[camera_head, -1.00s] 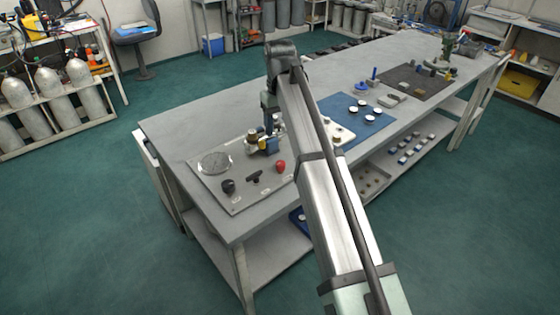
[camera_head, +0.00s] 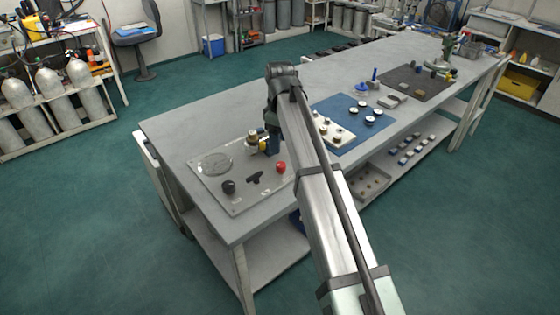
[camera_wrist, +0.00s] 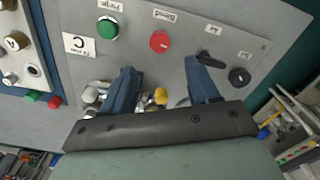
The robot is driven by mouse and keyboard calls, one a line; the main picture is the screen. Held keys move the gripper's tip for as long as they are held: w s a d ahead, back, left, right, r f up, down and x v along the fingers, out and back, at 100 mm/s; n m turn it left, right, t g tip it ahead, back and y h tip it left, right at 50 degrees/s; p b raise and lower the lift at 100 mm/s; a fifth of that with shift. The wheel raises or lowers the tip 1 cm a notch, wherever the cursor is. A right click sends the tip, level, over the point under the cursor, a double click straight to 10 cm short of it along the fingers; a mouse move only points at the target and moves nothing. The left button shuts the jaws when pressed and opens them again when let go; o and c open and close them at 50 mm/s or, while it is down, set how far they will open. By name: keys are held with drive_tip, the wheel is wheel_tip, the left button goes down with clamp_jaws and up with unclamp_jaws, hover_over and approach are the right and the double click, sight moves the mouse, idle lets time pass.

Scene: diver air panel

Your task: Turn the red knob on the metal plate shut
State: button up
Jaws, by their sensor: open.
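The red knob (camera_head: 281,167) stands on the grey metal plate (camera_head: 222,198), near the plate's right part in the head view. In the wrist view the red knob (camera_wrist: 159,41) is at the top centre, between a green knob (camera_wrist: 108,28) and a black lever handle (camera_wrist: 208,56). My gripper (camera_wrist: 160,66) is open, with its two blue fingers apart and nothing held. The red knob shows past the fingertips, in line with the gap and not between the fingers. In the head view my forearm hides most of the gripper.
A black round knob (camera_wrist: 239,77) sits beyond the lever. A yellow knob (camera_wrist: 160,96) and metal fittings show between my fingers. A round gauge (camera_head: 215,162) is on the plate's left. A white panel with knobs (camera_head: 337,133) and a blue mat (camera_head: 352,112) lie to the right.

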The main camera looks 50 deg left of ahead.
sight(280, 164)
wheel_tip(280, 164, down, 9)
drive_tip(key=shift+r, duration=0.1)
idle(0.3)
drive_tip(key=c, duration=1)
